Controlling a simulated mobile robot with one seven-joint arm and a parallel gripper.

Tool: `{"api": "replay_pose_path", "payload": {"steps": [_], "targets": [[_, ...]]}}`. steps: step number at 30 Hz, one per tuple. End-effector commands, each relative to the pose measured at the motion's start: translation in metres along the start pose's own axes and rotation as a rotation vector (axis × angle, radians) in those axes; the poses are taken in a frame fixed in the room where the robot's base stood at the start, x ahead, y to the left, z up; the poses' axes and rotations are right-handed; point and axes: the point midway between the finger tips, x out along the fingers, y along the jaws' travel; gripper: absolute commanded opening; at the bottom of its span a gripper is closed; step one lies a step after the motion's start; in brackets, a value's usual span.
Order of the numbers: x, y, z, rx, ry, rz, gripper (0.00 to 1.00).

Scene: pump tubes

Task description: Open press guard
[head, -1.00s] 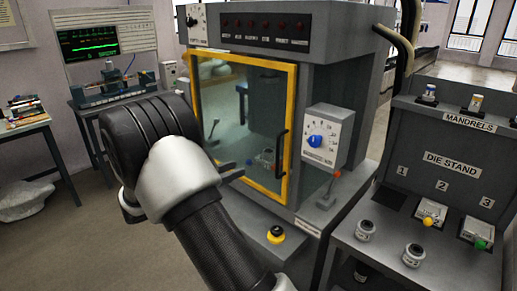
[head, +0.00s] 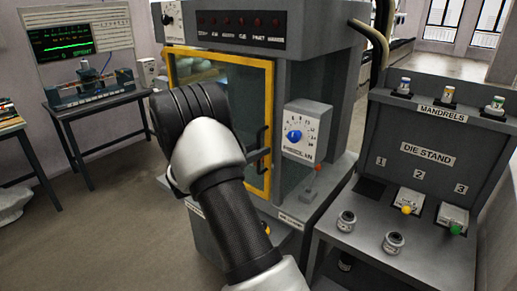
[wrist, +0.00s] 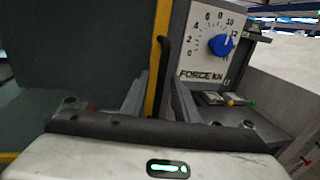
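The press guard (head: 268,95) is a yellow-framed clear door on the front of the grey press, and it looks shut. Its black vertical handle (head: 262,141) is on the right side of the frame. In the wrist view the handle (wrist: 164,62) stands upright between my fingers, beside the yellow frame (wrist: 158,60). My gripper (wrist: 160,100) is open, with one finger on each side of the handle; I cannot tell whether either touches it. In the head view my arm hides the lower left of the guard and most of my gripper.
A force dial (head: 308,132) with a blue knob is right of the guard, with a red-tipped lever (head: 316,170) below it. The die stand (head: 425,155) is to the right. A bench with an instrument (head: 95,92) stands at the left. Open floor lies at the lower left.

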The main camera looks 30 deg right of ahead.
Motion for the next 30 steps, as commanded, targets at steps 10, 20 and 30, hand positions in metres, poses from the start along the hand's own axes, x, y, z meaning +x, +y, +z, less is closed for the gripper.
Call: {"api": "replay_pose_path", "payload": {"steps": [10, 20, 30], "targets": [[0.0086, 0.0000, -0.0003, -0.001, 0.000, 0.001, 0.28], [0.0083, 0.0000, -0.0002, 0.000, 0.000, 0.000, 0.00], [0.0041, 0.0018, -0.0002, 0.000, 0.000, -0.001, 0.00]]}}
